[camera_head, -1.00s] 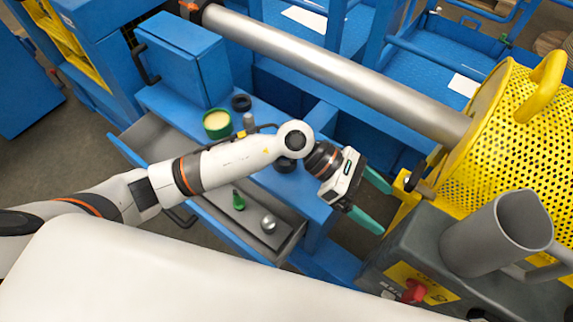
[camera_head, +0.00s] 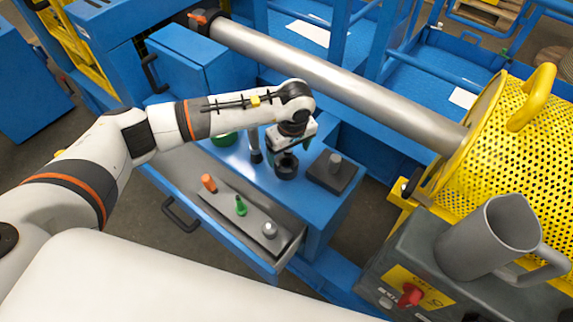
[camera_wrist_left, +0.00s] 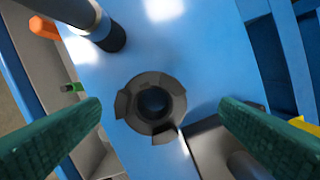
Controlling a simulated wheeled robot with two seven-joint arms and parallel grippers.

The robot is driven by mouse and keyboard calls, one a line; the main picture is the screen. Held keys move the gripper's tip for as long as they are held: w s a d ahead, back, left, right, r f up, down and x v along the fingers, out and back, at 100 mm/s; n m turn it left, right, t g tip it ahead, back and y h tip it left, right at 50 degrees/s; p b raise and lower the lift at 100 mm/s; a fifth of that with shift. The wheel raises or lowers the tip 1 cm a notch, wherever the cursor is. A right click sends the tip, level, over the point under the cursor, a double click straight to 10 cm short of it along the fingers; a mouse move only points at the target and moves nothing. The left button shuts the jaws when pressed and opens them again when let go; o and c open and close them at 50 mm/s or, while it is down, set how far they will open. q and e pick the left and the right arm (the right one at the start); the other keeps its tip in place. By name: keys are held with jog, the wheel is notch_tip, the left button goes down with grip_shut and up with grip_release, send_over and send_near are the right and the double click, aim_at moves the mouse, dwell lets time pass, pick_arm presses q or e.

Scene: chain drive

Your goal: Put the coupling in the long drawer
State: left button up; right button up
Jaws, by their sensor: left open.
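The coupling, a dark notched ring with a round hole, stands on the blue bench top (camera_head: 318,207). It shows in the head view (camera_head: 287,170), partly under my gripper, and in the left wrist view (camera_wrist_left: 152,103). My left gripper (camera_head: 287,148) points down just above it. In the wrist view its green fingers (camera_wrist_left: 160,108) are open on either side of the coupling, with nothing between them touching. The long drawer (camera_head: 228,236) is pulled open in front of the bench and holds an orange, a green and a grey metal piece. My right gripper is not visible.
A dark block with a grey peg (camera_head: 331,171) sits close right of the coupling. An upright rod with a black end (camera_head: 255,148) stands close left, near a green container (camera_head: 225,138). A blue box (camera_head: 188,60) is behind. The drawer has bare floor between its pieces.

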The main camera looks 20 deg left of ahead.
aim_at(287, 162)
pick_arm(q)
jog(key=f, duration=0.4)
jog(key=shift+s+a+f+p, duration=0.15)
jog(key=shift+s+a+p, duration=0.15)
jog(key=shift+p, duration=0.1)
jog(key=shift+w+f, duration=0.1)
jog(key=shift+f, duration=0.45)
jog(key=c, duration=1.7)
jog(key=shift+r, duration=0.2)
grip_shut()
